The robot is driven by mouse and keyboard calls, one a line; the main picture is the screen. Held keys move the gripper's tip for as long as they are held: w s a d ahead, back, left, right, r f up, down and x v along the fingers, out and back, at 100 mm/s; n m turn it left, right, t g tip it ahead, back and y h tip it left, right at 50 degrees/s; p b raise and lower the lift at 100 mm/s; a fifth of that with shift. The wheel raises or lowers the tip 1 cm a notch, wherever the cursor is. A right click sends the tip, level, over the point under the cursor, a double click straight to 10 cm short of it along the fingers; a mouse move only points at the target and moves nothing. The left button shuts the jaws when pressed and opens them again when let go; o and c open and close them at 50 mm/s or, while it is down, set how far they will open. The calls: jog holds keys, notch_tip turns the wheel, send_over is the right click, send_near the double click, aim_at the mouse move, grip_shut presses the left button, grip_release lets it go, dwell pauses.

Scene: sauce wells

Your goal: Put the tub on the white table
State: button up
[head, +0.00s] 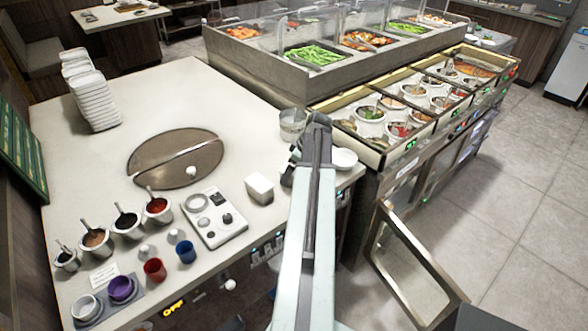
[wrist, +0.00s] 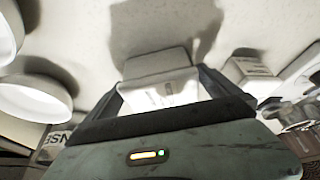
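In the wrist view, a small white tub (wrist: 158,88) sits between the two fingers of my gripper (wrist: 160,82). Both fingers are against its sides, so my gripper is shut on it. In the head view, my gripper (head: 297,150) is over the right edge of the broad white table (head: 100,165). The pale tabletop (wrist: 85,30) and a dark shadow lie beyond the tub in the wrist view. I cannot tell whether the tub touches the table.
Stacked white dishes (head: 90,95), a round hot plate (head: 175,158) and several sauce pots share the table. A food counter (head: 300,75) stands behind.

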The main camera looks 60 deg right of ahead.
jog(key=shift+r, duration=0.1)
jog(key=shift+r+p, duration=0.3)
jog(key=shift+p, duration=0.1)
jog(key=p+v, duration=1)
jog(key=v, duration=0.1)
jog(key=shift+s+r+p, duration=0.15)
jog(key=shift+r+p, duration=0.1)
jog(key=shift+p, duration=0.05)
